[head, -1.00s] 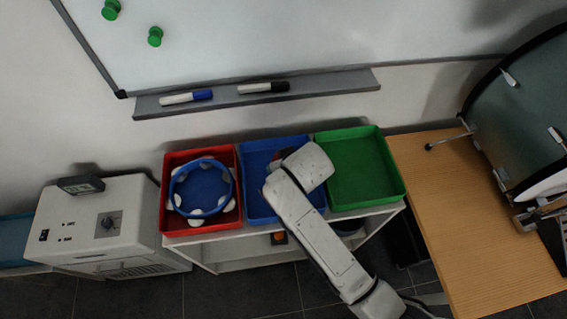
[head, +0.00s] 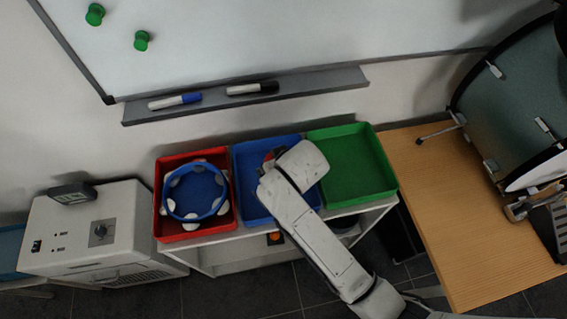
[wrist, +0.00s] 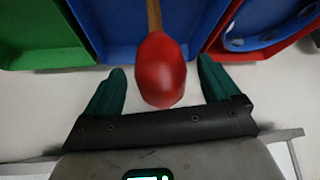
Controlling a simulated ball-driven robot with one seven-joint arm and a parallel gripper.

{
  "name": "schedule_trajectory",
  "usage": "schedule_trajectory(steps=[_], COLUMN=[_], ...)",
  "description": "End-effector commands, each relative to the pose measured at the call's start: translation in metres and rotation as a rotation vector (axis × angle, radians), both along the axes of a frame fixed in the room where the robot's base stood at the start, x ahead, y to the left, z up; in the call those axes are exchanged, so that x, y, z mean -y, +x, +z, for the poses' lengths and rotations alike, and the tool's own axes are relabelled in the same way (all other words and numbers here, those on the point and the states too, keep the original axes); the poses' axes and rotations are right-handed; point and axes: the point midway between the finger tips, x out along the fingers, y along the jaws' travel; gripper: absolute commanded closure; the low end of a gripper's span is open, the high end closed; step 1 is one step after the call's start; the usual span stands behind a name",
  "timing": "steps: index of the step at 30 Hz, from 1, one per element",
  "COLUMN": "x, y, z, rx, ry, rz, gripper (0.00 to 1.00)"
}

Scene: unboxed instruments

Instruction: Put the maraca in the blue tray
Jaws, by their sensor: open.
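The maraca has a red head (wrist: 160,75) and a light wooden handle (wrist: 154,15). In the wrist view the head is between the spread teal fingers of my open gripper (wrist: 161,68), with a gap on each side. The handle lies over the blue tray (wrist: 95,22), and the head overlaps that tray's wall-side rim. I cannot tell whether the head touches the rim. In the head view the blue tray (head: 250,207) is the middle one. My arm covers much of it and hides my gripper; a bit of red shows beside the wrist.
The red tray (head: 160,222), left, holds a blue tambourine (head: 196,190). The green tray (head: 350,165), right, is empty. A marker ledge (head: 320,82) under the whiteboard (head: 280,35) is close behind. A wooden table (head: 465,220) stands right, a white device (head: 90,225) left.

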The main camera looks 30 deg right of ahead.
Motion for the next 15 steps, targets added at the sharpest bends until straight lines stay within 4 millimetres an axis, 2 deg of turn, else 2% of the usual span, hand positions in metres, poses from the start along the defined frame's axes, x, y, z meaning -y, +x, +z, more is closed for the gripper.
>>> schedule_trajectory(steps=[9,15], x=[-0.002,-0.003], y=[-0.035,-0.051], z=[0.054,0.079], rx=[0.002,0.002], ry=[0.001,0.001], rz=[0.002,0.001], gripper=[0.11,0.11])
